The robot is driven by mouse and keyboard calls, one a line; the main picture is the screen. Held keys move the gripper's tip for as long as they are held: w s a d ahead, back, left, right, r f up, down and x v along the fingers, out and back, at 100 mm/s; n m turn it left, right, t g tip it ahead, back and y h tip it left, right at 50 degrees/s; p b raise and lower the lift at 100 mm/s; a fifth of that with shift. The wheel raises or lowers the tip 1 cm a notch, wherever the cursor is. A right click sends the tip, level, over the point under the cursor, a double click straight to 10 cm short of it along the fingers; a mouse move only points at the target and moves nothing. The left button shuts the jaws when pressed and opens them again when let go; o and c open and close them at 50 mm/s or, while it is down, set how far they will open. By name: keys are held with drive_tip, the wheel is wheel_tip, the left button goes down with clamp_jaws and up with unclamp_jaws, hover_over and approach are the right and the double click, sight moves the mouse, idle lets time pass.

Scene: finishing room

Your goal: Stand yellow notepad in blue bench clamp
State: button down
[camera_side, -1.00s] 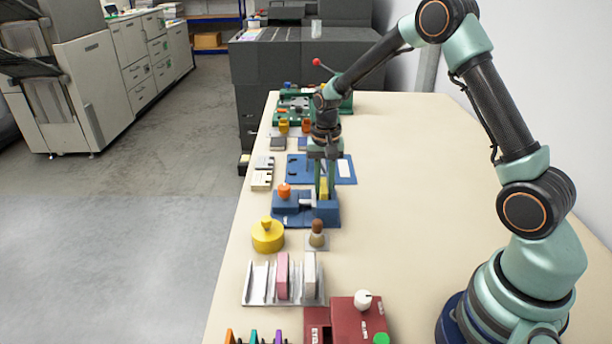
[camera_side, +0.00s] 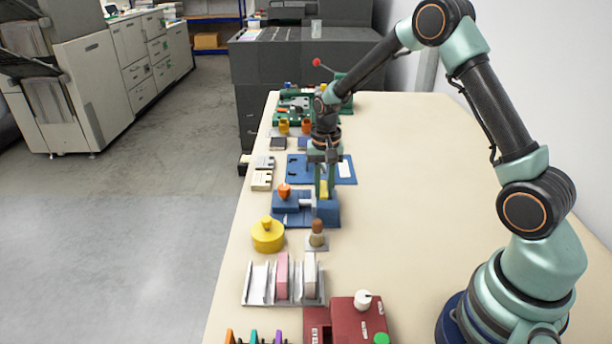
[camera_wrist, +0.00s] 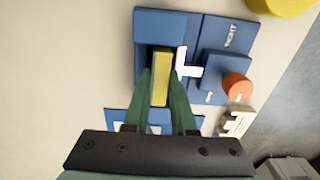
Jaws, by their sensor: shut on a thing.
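The yellow notepad (camera_side: 323,189) stands upright between the fingers of my gripper (camera_side: 324,190). My gripper is shut on it, with a green finger on each side in the wrist view (camera_wrist: 160,92). The notepad (camera_wrist: 161,75) is in the gap of the blue bench clamp (camera_side: 327,212), beside its large blue block (camera_wrist: 160,28). The clamp's white pressing plate (camera_wrist: 186,63) is just to the right of the notepad in the wrist view; I cannot tell whether they touch. An orange knob (camera_side: 284,190) sits on the clamp's other block. The notepad's lower edge is hidden.
A blue mat (camera_side: 345,172) lies behind the clamp. A yellow round container (camera_side: 267,237) and a brown-topped stamp (camera_side: 317,234) stand in front of it. A metal rack (camera_side: 254,290) and a red box (camera_side: 358,318) are nearer. The table's right side is clear.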

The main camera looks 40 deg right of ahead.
sight(324, 188)
drive_tip(key=shift+f, duration=0.15)
drive_tip(key=c, duration=1)
unclamp_jaws()
wheel_tip(324, 188, up, 11)
drive_tip(key=shift+r, duration=0.1)
idle(0.4)
